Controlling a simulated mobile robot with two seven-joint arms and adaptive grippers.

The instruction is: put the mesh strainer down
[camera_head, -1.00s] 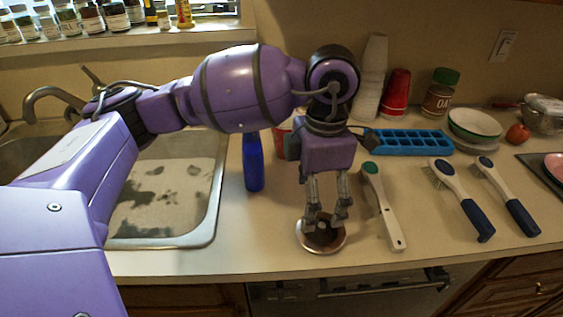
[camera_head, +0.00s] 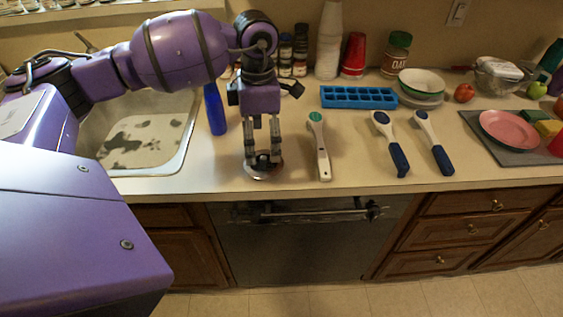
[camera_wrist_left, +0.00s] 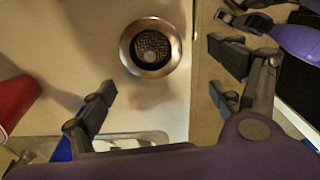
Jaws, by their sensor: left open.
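The mesh strainer (camera_head: 259,175) is a small round metal sink strainer with a wide rim and dark mesh centre. It lies on the counter near the front edge. My left gripper (camera_head: 262,158) points down at it, with its fingertips over the strainer and hiding part of it in the head view. In the left wrist view, the strainer (camera_wrist_left: 134,62) lies face-up on the counter, with its whole rim visible and clear of the fingers. The left gripper (camera_wrist_left: 163,92) is open there, with nothing between its fingers.
A blue bottle (camera_head: 215,110) stands to the left, by the sink (camera_head: 177,160). A white-handled brush (camera_head: 320,148) lies just right of the strainer. Two more brushes, a blue tray (camera_head: 358,98) and stacked bowls (camera_head: 421,84) are farther right. The counter's front edge is close.

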